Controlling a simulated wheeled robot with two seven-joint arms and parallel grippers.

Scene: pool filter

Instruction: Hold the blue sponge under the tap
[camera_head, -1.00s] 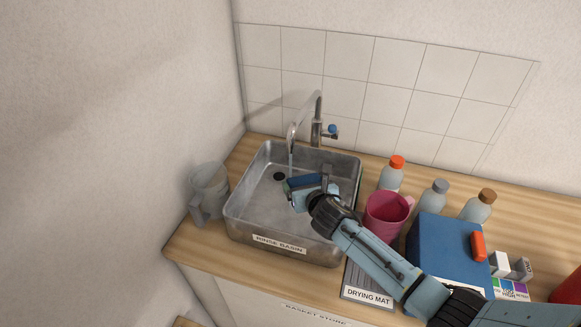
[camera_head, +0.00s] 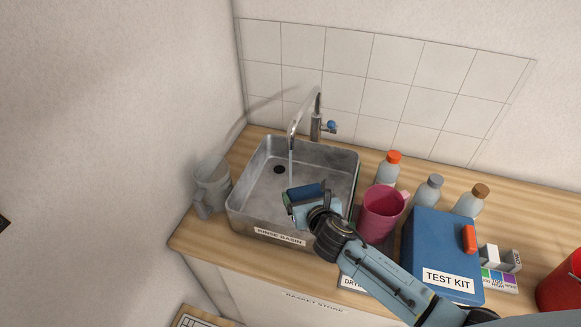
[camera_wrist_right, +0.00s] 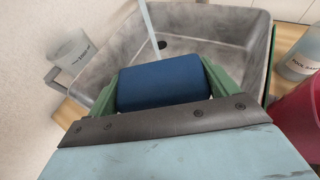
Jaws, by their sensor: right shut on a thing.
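The blue sponge (camera_head: 306,191) is held over the steel rinse basin (camera_head: 252,182), near its front right part. My right gripper (camera_head: 303,202) is shut on it. In the right wrist view the sponge (camera_wrist_right: 160,84) sits between the two green fingers (camera_wrist_right: 162,90). The tap (camera_head: 316,122) stands behind the basin, with a blue knob (camera_head: 331,126). A thin water stream (camera_head: 291,160) falls from its spout; in the wrist view the stream (camera_wrist_right: 151,28) passes beyond the sponge's far edge. I cannot tell whether it touches the sponge. My left gripper is out of view.
A clear jug (camera_head: 211,187) stands left of the basin. A pink mug (camera_head: 379,214) stands close to the right, near my forearm. Several capped bottles (camera_head: 428,194), a blue test kit (camera_head: 443,250) and a red container (camera_head: 563,285) stand further right.

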